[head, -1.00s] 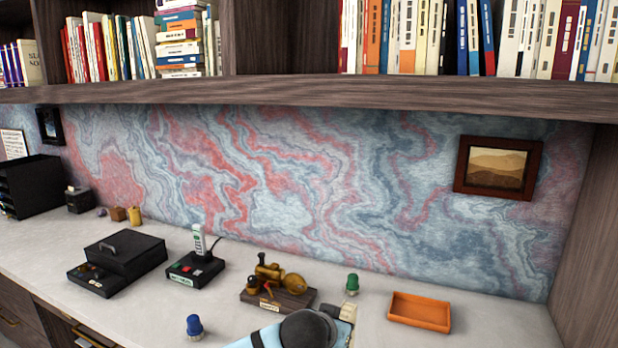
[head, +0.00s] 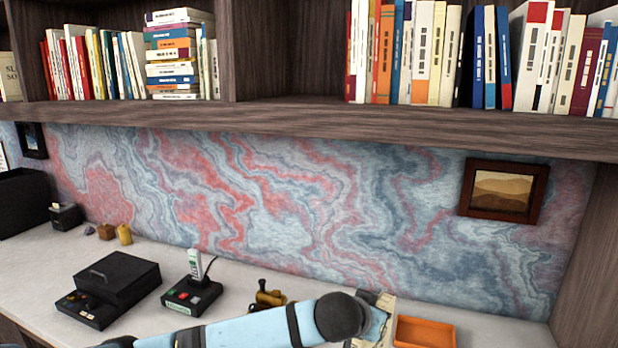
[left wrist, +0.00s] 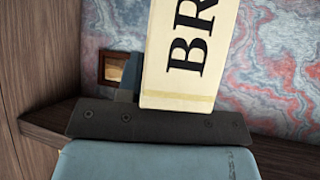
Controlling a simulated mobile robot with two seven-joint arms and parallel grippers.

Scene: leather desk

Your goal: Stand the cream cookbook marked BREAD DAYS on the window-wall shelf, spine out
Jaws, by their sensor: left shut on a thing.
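The cream cookbook (left wrist: 190,50) fills the upper middle of the left wrist view, with the large dark letters "BR" showing on it; the rest of its title is out of frame. My left gripper (left wrist: 135,112) is shut on its lower end. In the head view, my blue left arm comes in low from the left, and a small cream part of the book (head: 386,302) shows beyond its dark joint, below shelf height. The shelf (head: 290,112) runs across the top, with a bare stretch between the upright divider and the row of books on the right. My right gripper is not in view.
Upright books (head: 430,55) stand right of the bare stretch; a flat stack (head: 172,55) lies left of the divider (head: 225,50). Below are a black box (head: 115,280), a button box (head: 192,295), a brass piece (head: 268,298), an orange tray (head: 425,332) and a framed picture (head: 503,190).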

